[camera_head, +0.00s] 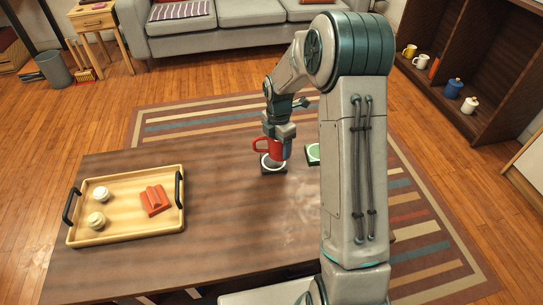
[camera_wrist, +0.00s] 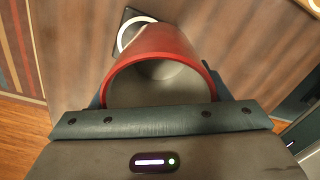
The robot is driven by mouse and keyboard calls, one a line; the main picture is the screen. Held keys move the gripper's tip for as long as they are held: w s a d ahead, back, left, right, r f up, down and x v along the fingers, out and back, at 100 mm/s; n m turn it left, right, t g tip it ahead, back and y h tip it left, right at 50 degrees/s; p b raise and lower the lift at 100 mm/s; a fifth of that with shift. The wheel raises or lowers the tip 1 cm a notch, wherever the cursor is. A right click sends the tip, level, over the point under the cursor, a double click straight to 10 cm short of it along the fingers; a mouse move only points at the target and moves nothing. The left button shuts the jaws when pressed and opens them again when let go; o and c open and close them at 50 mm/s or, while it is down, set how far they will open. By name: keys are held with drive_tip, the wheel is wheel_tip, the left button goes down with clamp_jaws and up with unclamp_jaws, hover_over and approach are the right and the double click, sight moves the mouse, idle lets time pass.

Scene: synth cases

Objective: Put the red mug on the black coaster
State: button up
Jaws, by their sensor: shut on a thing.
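The red mug (camera_head: 263,146) is held upright in my gripper (camera_head: 281,146), at the far side of the table. In the wrist view the red mug (camera_wrist: 162,43) shows its open, grey, empty inside, and my gripper (camera_wrist: 160,112) is shut on it. The black coaster (camera_head: 273,171) is a dark square with a white ring, lying on the table just below the mug in the head view. In the wrist view the black coaster (camera_wrist: 127,22) shows partly past the mug, which hides the rest. The mug appears to be above the coaster; the exact gap is unclear.
A second coaster with a green face (camera_head: 313,153) lies to the right, partly behind my arm. A wooden tray (camera_head: 120,232) with two pale round items (camera_head: 98,207) and an orange-red item (camera_head: 155,199) stands at left. The table (camera_head: 225,215) between is clear.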

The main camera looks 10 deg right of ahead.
sight(271, 152)
drive_tip(key=shift+w+a+f+b, duration=0.3)
drive_tip(key=shift+w+a+f, duration=0.6)
drive_tip(key=shift+w, duration=0.15)
drive_tip(key=shift+f+b, duration=0.85)
drive_tip(key=shift+f, duration=1.05)
drive_tip(key=shift+f, duration=0.1)
drive_tip(key=o, duration=1.1)
drive_tip(key=shift+o, duration=0.2)
